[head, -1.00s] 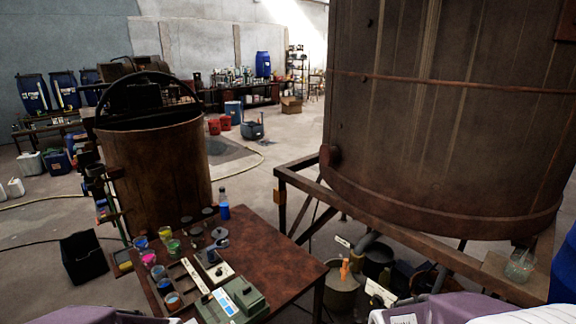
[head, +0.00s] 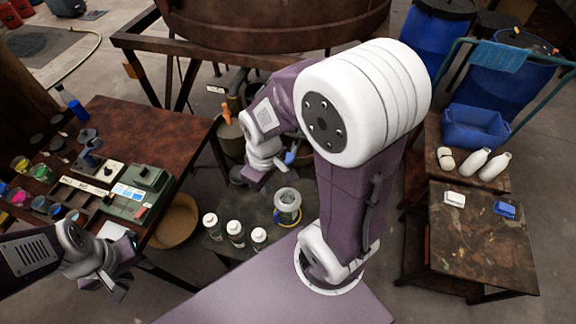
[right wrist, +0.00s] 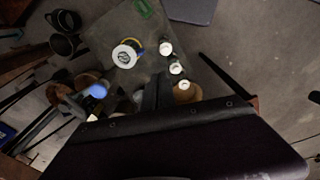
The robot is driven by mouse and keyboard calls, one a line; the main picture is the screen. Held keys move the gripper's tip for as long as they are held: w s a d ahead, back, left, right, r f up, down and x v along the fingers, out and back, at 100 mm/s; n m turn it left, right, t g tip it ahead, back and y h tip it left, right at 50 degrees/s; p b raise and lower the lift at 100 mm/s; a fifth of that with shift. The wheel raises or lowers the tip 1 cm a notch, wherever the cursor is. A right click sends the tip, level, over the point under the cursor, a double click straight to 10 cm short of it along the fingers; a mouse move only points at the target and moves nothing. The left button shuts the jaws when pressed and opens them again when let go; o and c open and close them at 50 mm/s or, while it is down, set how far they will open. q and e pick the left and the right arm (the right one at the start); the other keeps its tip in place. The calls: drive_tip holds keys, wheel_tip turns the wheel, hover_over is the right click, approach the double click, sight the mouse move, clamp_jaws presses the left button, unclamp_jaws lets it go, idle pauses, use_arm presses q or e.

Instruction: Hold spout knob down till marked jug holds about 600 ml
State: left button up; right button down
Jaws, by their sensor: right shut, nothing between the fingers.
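The jug (head: 287,205) is a pale, see-through vessel with a dark band and stands inside a yellow and blue ring on a low dark table; it also shows from above in the right wrist view (right wrist: 127,53). Marks and liquid level are too small to read. A blue piece (head: 291,153), possibly the spout knob, is behind the jug, and in the right wrist view (right wrist: 97,90) too. My right gripper (head: 245,178) is shut and empty, left of the jug and apart from it. My left gripper (head: 116,285) hangs by the near edge of the brown table; its jaw gap is unclear.
Three white-capped bottles (head: 235,230) stand left of the jug. The brown table (head: 150,125) holds paint pots and a green device (head: 135,192). A large vat (head: 270,22) stands behind on a frame. At right, a worn table (head: 480,240) and blue bin (head: 478,125).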

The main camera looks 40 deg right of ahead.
drive_tip(key=w+d+r+n+p, duration=0.3)
drive_tip(key=w+d, duration=0.1)
drive_tip(key=w, duration=0.3)
drive_tip(key=w+d+r+n+p, duration=0.2)
drive_tip(key=w+d+r, duration=0.25)
drive_tip(key=w, duration=0.25)
drive_tip(key=d+f+m+g+y+p, duration=0.1)
drive_tip(key=d+f+p, duration=0.2)
drive_tip(key=d, duration=0.6)
drive_tip(key=shift+s+f+m, duration=0.25)
drive_tip(key=shift+s+m, duration=0.1)
drive_tip(key=shift+m, duration=0.05)
drive_tip(key=shift+a, duration=0.1)
drive_tip(key=shift+w, duration=0.1)
